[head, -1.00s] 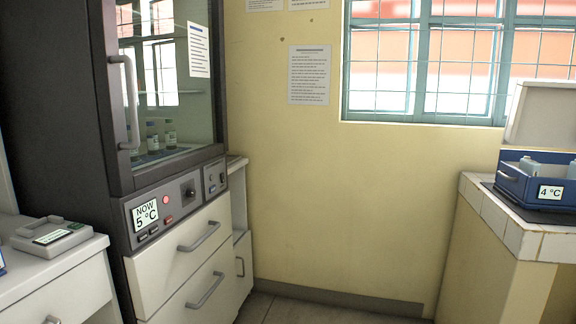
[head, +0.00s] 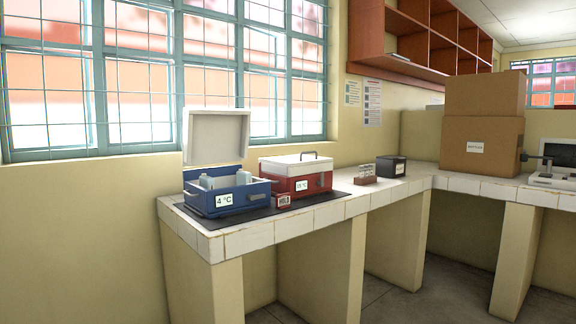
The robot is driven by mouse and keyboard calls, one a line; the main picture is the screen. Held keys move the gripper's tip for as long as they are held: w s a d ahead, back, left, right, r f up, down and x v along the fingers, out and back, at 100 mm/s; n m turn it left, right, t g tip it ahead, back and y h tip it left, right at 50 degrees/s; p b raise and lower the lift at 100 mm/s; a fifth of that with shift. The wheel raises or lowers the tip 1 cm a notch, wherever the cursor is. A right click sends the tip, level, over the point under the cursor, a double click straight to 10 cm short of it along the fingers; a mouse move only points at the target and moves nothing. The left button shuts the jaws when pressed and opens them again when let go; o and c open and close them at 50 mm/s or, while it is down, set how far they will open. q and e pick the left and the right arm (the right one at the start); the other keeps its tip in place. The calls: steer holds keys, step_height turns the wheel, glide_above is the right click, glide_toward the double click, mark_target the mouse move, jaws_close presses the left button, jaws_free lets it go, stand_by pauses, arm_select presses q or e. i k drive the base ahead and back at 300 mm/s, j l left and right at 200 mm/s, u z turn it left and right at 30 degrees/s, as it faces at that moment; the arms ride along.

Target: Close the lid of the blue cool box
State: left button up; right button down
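The blue cool box (head: 255,197) stands on a dark mat near the left end of the tiled counter in the head view. A "4 °C" label is on its front. Its white lid (head: 217,137) is open and stands upright at the back. Pale items show inside the box. Neither of my grippers is in view.
A red cool box (head: 316,184) with a closed white lid stands right of the blue one, with a small "HOLD" sign (head: 284,201) in front. Further right are a vial rack (head: 366,175), a dark box (head: 391,166) and stacked cartons (head: 480,148). The counter (head: 262,236) has open bays underneath.

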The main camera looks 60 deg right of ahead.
mark_target(210, 136)
steer(key=z, duration=1.55)
steer(key=i+j, duration=0.35)
steer(key=i+j+z, duration=0.15)
steer(key=i+j, duration=0.15)
steer(key=j, duration=0.15)
steer(key=i+j, duration=0.35)
steer(key=i+j+z, duration=0.1)
steer(key=i+j, duration=0.2)
steer(key=j, duration=0.25)
steer(key=i+j+z, duration=0.1)
steer(key=i+j, duration=0.2)
steer(key=j, duration=0.15)
